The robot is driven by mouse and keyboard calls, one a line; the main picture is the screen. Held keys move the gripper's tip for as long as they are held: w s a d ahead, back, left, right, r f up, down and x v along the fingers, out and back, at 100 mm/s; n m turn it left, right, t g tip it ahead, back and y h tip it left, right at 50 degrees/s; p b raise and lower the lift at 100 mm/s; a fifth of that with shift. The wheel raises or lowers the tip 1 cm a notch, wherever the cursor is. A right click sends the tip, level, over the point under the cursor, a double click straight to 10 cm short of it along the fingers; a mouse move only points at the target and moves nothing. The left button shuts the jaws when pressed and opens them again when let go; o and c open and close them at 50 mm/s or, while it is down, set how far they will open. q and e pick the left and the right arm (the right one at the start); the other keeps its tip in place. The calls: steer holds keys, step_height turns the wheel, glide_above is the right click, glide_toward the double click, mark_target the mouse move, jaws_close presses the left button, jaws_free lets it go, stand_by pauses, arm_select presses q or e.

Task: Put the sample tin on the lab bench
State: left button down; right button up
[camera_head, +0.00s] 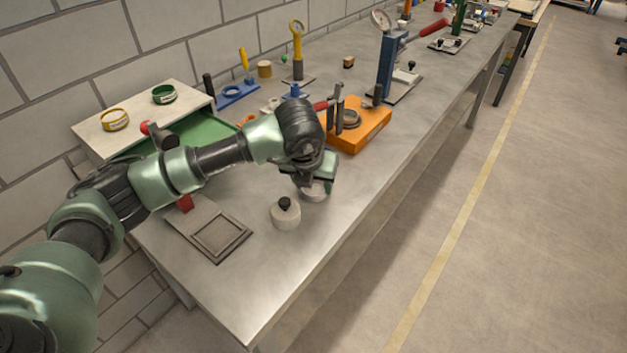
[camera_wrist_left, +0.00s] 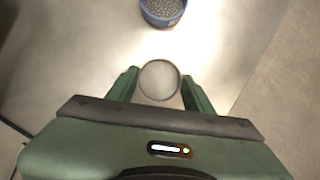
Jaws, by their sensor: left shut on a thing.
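The sample tin, a small round grey tin (camera_head: 313,193), is at my left gripper (camera_head: 318,180) in the head view, low over the lab bench (camera_head: 275,278) near its front edge. In the left wrist view the tin's round pale top (camera_wrist_left: 159,81) lies between the two green fingers of my left gripper (camera_wrist_left: 160,88). The fingers are shut on it. The gripper hides part of the tin in the head view, and I cannot tell whether it touches the bench. My right gripper is not in view.
A white cylinder with a black knob (camera_head: 286,214) stands close to the tin, and a square framed plate (camera_head: 220,236) lies left of it. An orange block (camera_head: 362,135) stands behind. A blue container of grey grains (camera_wrist_left: 163,10) shows in the wrist view. The bench's near end is clear.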

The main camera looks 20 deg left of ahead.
arm_select(q)
steer(key=c, duration=0.6)
jaws_free()
steer(key=shift+r, duration=0.15)
steer(key=shift+s+r, duration=0.1)
steer(key=shift+r, duration=0.25)
steer(key=b+v, duration=0.1)
steer(key=v, duration=1)
steer(key=shift+b, duration=0.4)
steer(key=shift+s, duration=0.1)
